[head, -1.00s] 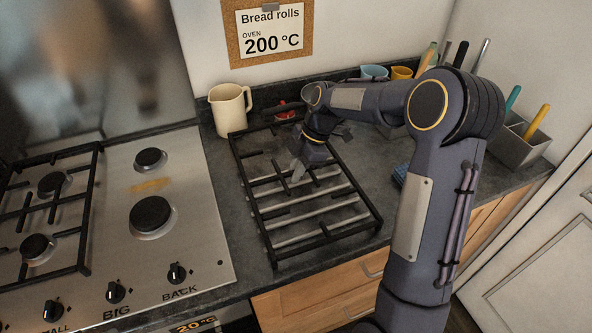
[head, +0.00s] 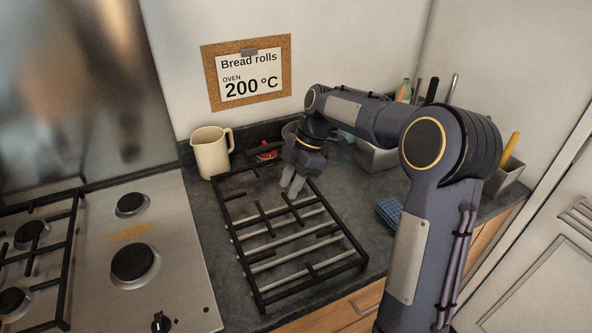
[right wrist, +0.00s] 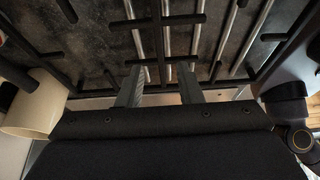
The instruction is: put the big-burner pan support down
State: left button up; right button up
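The big-burner pan support (head: 345,267), a black rectangular frame with crossing bars, lies flat on the dark worktop to the right of the hob. It also fills the top of the right wrist view (right wrist: 168,50). My right gripper (head: 291,186) is over its back part, fingers pointing down. I cannot tell whether the fingertips touch the support. The big burner (head: 134,263) on the hob is bare. My left gripper is not in view.
Another pan support (head: 68,262) sits on the hob's left side. A cream jug (head: 211,153) stands just behind the loose support, with a red item (head: 265,153) beside it. A blue cloth (head: 389,212) lies to the right. Utensil containers (head: 507,176) stand along the right wall.

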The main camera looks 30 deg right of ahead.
jog(key=s+a+r+m+t, duration=0.1)
jog(key=s+r+m, duration=0.3)
jog(key=s, duration=0.2)
jog(key=s+a+r+m+t, duration=0.1)
jog(key=s+r+m+t, duration=0.2)
jog(key=s, duration=0.4)
jog(key=s+a+f+m, duration=0.2)
jog(key=s+f+m, duration=0.1)
jog(key=s+m, duration=0.3)
jog(key=s+a+f+m+t, duration=0.1)
jog(key=s+a+f+m, duration=0.2)
jog(key=s+m, duration=0.3)
jog(key=shift+s+f+h, duration=0.4)
jog(key=shift+s+f, duration=0.05)
jog(key=shift+s, duration=0.45)
jog(key=shift+d+t, duration=0.15)
jog(key=shift+t, duration=0.15)
